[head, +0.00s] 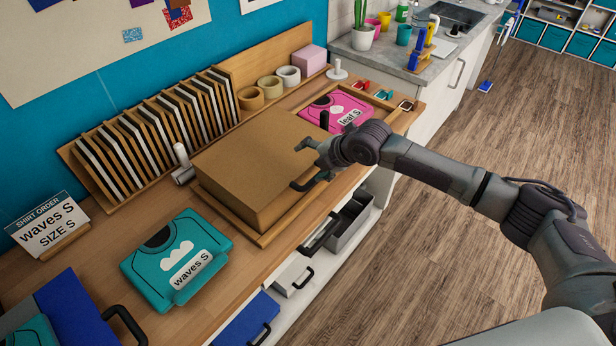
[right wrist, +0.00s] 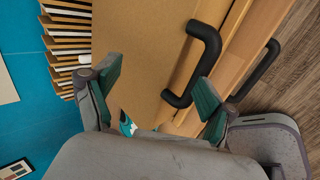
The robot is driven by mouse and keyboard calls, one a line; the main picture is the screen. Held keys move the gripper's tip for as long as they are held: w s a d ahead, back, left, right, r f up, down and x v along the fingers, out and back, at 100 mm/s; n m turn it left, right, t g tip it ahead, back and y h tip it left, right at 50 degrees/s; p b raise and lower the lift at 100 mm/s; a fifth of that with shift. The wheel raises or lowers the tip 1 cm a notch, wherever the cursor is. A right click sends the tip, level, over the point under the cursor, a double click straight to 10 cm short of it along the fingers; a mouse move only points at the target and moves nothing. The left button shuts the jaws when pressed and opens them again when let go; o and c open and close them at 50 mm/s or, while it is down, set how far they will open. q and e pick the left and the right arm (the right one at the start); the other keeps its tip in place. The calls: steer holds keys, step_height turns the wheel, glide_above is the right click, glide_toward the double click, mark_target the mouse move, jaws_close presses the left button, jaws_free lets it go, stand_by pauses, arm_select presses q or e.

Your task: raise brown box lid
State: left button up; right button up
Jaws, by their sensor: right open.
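The brown box (head: 250,160) sits closed on the wooden worktop, with its broad flat lid facing up. A black handle (head: 302,185) is at its front edge; the handle (right wrist: 204,38) also shows in the right wrist view. My right gripper (head: 309,162) is at the box's front right side, beside the handle. In the right wrist view my right gripper (right wrist: 158,88) has its fingers spread, with the handle ahead and closer to the right finger. I cannot tell whether a finger touches it. My left gripper is not in view.
A teal folded shirt (head: 180,258) lies left of the box, and a pink one (head: 336,112) lies behind my gripper. A rack of panels (head: 150,130) stands along the wall. Black-handled drawers (head: 292,272) are below the worktop.

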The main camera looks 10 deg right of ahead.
step_height(320, 180, up, 8)
steer(key=w+a+p, duration=0.1)
steer(key=p, duration=0.4)
steer(key=shift+w+a+r+p, duration=0.15)
steer(key=shift+w+r+p, duration=0.1)
steer(key=shift+w+p, duration=0.05)
stand_by(0.4)
steer(key=w+a+r, duration=0.3)
steer(key=w+r, duration=0.1)
steer(key=r, duration=0.1)
steer(key=w+a+r+p, duration=0.1)
steer(key=w+a+r, duration=0.2)
steer(key=r, duration=0.3)
steer(key=shift+w, duration=0.35)
stand_by(1.5)
stand_by(0.4)
steer(key=v, duration=0.9)
steer(key=shift+d, duration=0.1)
stand_by(0.5)
